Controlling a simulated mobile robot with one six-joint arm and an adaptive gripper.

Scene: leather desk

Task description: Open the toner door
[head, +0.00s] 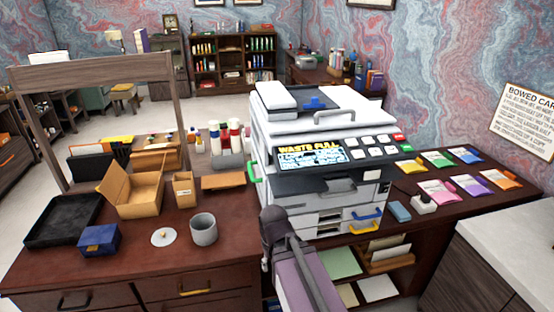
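A white and grey printer (300,195) stands on the dark wooden desk. Its screen (310,156) reads "WASTE FULL", with smaller unreadable text below. A green handle (253,172) is on its left side. Its lower front has a blue handle (367,213) and a yellow handle (364,228) on panels that look shut. No label shows which panel is the toner door. My arm rises from the bottom edge in front of the printer and hides part of its lower left front. I cannot make out my gripper or its fingers.
Left of the printer are a rack of capped bottles (228,155), an open cardboard box (140,190), a grey cup (204,229), a blue box (99,240) and a black tray (62,220). Coloured packets (437,192) lie at right. A pale counter (515,232) stands front right.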

